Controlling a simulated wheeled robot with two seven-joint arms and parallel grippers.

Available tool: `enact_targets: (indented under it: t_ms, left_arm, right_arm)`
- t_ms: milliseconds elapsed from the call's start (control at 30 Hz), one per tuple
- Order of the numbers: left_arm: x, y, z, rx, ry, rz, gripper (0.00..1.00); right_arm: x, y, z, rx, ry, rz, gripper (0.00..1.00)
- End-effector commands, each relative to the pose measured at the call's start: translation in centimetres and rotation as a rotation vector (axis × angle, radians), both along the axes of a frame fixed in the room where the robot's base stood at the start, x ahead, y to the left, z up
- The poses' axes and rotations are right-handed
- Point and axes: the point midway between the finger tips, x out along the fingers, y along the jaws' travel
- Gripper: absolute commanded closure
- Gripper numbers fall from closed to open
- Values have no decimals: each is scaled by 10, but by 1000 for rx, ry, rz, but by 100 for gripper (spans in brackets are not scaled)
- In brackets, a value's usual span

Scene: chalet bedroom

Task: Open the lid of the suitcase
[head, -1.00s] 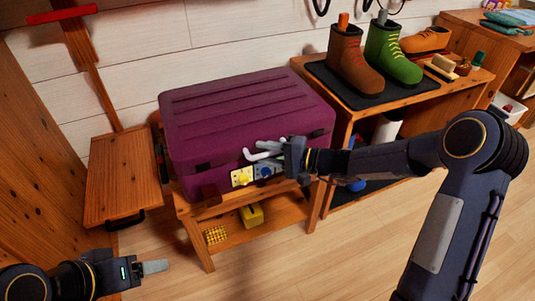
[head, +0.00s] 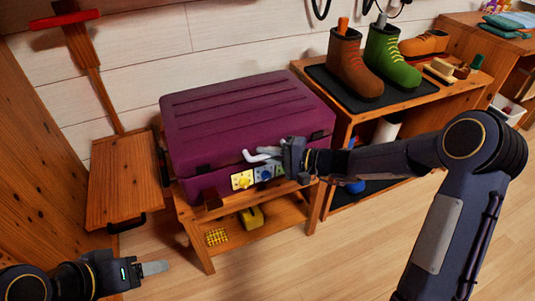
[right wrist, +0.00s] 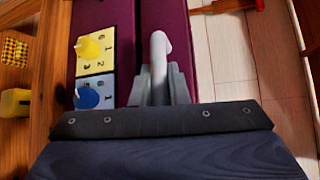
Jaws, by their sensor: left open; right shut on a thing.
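The purple suitcase (head: 245,115) lies flat on a low wooden bench, its ribbed lid down. A pale grey handle (head: 258,155) sticks out at its front. My right gripper (head: 286,158) is shut on this handle, which also shows between the fingers in the right wrist view (right wrist: 159,55). Beside it on the suitcase front are a yellow dial plate (right wrist: 92,45) and a blue dial plate (right wrist: 92,95). A dark seam separates lid and base in the wrist view. My left gripper (head: 152,268) is open and empty at lower left, away from the suitcase.
The wooden bench (head: 215,212) has a lower shelf with yellow items (head: 251,217). A shoe rack (head: 395,105) with boots stands at the right. A wooden panel with a red-topped post (head: 125,180) stands left of the suitcase. Floor in front is clear.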

Motion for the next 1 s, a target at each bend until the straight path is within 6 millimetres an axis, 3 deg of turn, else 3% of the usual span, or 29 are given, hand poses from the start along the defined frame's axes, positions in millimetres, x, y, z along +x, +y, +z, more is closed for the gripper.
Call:
enact_targets:
  t_ms: [33, 267, 700, 1000]
  left_arm:
    - [0, 0, 15, 0, 0, 0, 35]
    - [0, 0, 70, 0, 0, 0, 35]
    - [0, 0, 203, 0, -1, 0, 35]
    - [0, 0, 249, 0, 0, 0, 35]
  right_arm:
    - [1, 0, 17, -2, 5, 0, 100]
    - [9, 3, 63, -32, 97, 0, 100]
    - [42, 14, 159, -112, 340, 0, 100]
    - [69, 22, 196, -142, 440, -2, 100]
